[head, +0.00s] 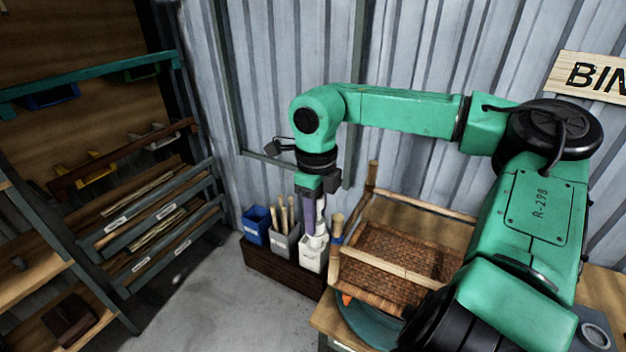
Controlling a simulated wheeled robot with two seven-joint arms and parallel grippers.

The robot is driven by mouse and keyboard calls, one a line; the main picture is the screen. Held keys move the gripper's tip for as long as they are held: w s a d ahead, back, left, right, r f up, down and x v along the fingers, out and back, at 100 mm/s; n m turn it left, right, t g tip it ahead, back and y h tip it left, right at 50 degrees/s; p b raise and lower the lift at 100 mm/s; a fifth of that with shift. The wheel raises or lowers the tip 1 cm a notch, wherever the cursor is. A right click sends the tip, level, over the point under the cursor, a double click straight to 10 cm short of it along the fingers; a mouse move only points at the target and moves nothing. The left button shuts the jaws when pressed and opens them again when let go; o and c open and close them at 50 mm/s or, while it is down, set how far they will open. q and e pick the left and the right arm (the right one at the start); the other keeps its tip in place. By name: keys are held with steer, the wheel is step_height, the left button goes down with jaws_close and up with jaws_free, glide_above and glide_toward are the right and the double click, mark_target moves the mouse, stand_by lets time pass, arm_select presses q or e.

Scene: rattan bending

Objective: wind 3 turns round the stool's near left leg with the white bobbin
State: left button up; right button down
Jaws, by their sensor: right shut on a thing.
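The stool, with a brown woven rattan panel (410,252) and pale wooden rails, stands on a teal round plate (365,322) on the wooden bench. A short leg (336,229) at its left has a blue band and is probably the near left leg. Another leg (372,178) rises behind it. My right gripper (316,222) points down, just left of the short leg. It is shut on what looks like the white bobbin (317,240), with a purple part above it. Whether any strand runs to the leg is too small to tell. My left gripper is not in view.
A dark wooden crate (282,272) below the gripper holds a blue bin (256,228), a grey bin (285,243) with sticks and a white bin (312,262). A rack (150,225) stands left. The floor (205,310) between is clear. My right arm hides part of the bench.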

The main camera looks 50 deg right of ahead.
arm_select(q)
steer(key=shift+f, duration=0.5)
arm_select(e)
steer(key=shift+s, duration=0.25)
step_height(320, 180, up, 9)
steer(key=p, duration=0.6)
steer(key=shift+p, duration=0.3)
steer(key=shift+r, duration=0.3)
steer(key=shift+a+r, duration=0.1)
steer(key=shift+r, duration=0.7)
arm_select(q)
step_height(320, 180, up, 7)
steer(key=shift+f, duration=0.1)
arm_select(e)
steer(key=shift+f, duration=0.1)
